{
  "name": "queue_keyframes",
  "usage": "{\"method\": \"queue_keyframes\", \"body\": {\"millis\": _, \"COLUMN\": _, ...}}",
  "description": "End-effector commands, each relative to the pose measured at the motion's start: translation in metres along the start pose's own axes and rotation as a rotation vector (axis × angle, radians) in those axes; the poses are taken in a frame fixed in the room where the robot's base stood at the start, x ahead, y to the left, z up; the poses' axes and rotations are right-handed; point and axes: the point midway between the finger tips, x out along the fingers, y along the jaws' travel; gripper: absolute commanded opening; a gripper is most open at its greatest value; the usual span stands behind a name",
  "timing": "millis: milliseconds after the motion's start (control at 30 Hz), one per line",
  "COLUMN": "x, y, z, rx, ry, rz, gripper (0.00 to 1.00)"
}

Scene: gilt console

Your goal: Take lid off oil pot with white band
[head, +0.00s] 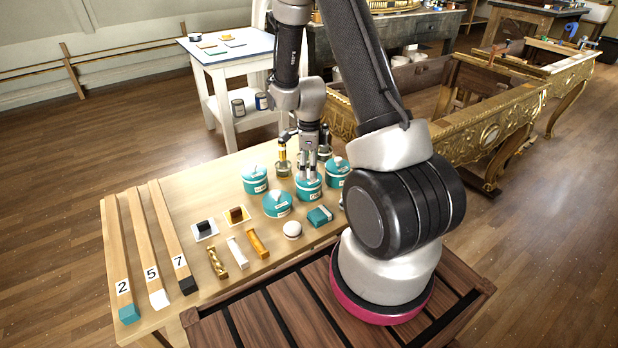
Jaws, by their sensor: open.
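Several round teal pots with pale markings stand at the far right of the wooden table. One teal pot with a pale label (309,190) is directly under my gripper (311,172). My gripper points down and is open, with its fingertips at or just above this pot's top; I cannot tell whether they touch it. Other teal pots stand to the left (255,180), in front (276,207) and to the right (336,178). Which one is the oil pot with the white band is too small to tell. My arm hides part of the area behind.
A small yellow bottle (283,165) stands close behind the pots. A teal block (320,216) and a white round piece (292,230) lie in front. Several small blocks and long numbered bars (158,240) fill the table's left. A gilt console (505,125) stands at right.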

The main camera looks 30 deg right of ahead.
Motion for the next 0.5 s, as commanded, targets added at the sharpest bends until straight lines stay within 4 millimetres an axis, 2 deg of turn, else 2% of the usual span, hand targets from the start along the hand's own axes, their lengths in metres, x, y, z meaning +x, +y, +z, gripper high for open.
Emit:
{"method": "queue_keyframes", "body": {"millis": 33, "x": 0.009, "y": 0.0, "z": -0.001, "rx": 0.0, "ry": 0.002, "rz": 0.004, "gripper": 0.98}}
{"method": "queue_keyframes", "body": {"millis": 133, "x": 0.021, "y": 0.0, "z": -0.001, "rx": -0.001, "ry": 0.002, "rz": 0.003, "gripper": 0.98}}
{"method": "queue_keyframes", "body": {"millis": 433, "x": 0.026, "y": -0.001, "z": -0.001, "rx": -0.002, "ry": 0.0, "rz": 0.0, "gripper": 0.98}}
{"method": "queue_keyframes", "body": {"millis": 500, "x": 0.026, "y": -0.001, "z": -0.001, "rx": -0.002, "ry": 0.0, "rz": 0.0, "gripper": 0.86}}
